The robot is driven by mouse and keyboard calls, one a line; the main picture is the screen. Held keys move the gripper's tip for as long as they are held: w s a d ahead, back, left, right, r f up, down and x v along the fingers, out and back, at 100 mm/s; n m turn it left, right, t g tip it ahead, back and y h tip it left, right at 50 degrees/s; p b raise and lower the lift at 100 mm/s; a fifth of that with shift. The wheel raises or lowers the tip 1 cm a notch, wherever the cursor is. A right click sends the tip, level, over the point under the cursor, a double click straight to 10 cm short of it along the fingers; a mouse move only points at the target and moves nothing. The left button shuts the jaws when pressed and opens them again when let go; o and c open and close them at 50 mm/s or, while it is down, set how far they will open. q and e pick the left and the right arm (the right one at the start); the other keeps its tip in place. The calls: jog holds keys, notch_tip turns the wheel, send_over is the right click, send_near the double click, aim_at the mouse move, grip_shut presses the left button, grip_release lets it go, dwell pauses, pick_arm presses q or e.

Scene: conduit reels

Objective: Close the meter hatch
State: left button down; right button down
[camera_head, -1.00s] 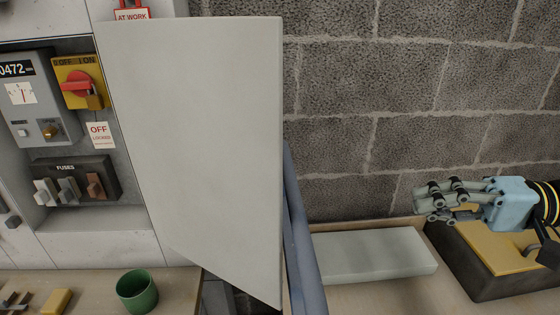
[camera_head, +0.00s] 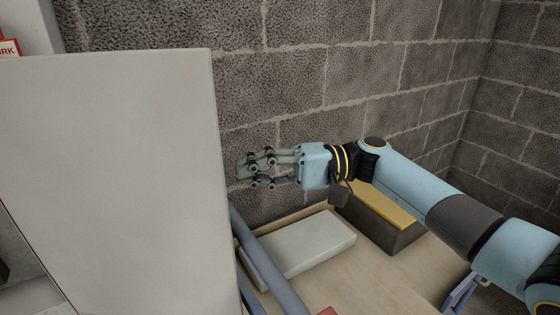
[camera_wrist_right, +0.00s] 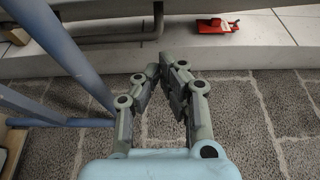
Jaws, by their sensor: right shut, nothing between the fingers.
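The meter hatch (camera_head: 115,170) is a large pale grey door. It stands open, swung out from the meter cabinet, and fills the left of the head view. My right gripper (camera_head: 247,169) is just right of the hatch's free edge, in front of the block wall. Its fingers point left toward the hatch and are shut with nothing in them. In the right wrist view my right gripper (camera_wrist_right: 168,75) has its fingertips close together. I cannot tell from the head view whether it touches the hatch. My left gripper is not in view.
A blue-grey pipe rail (camera_head: 270,262) runs beside the hatch's lower edge. A pale slab (camera_head: 305,242) and a dark box with a yellow top (camera_head: 385,208) lie on the wooden bench (camera_head: 375,285). The wrist view shows a red object (camera_wrist_right: 218,27) on a pale ledge.

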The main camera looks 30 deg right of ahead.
jog(key=s+a+p, duration=0.2)
jog(key=shift+a+r, duration=0.1)
jog(key=shift+a, duration=0.3)
jog(key=shift+s+a, duration=0.25)
jog(key=shift+s, duration=0.25)
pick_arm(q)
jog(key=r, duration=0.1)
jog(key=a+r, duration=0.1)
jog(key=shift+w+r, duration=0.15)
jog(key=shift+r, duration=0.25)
pick_arm(e)
jog(key=shift+a, duration=0.1)
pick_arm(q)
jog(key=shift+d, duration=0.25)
pick_arm(e)
jog(key=shift+s, duration=0.15)
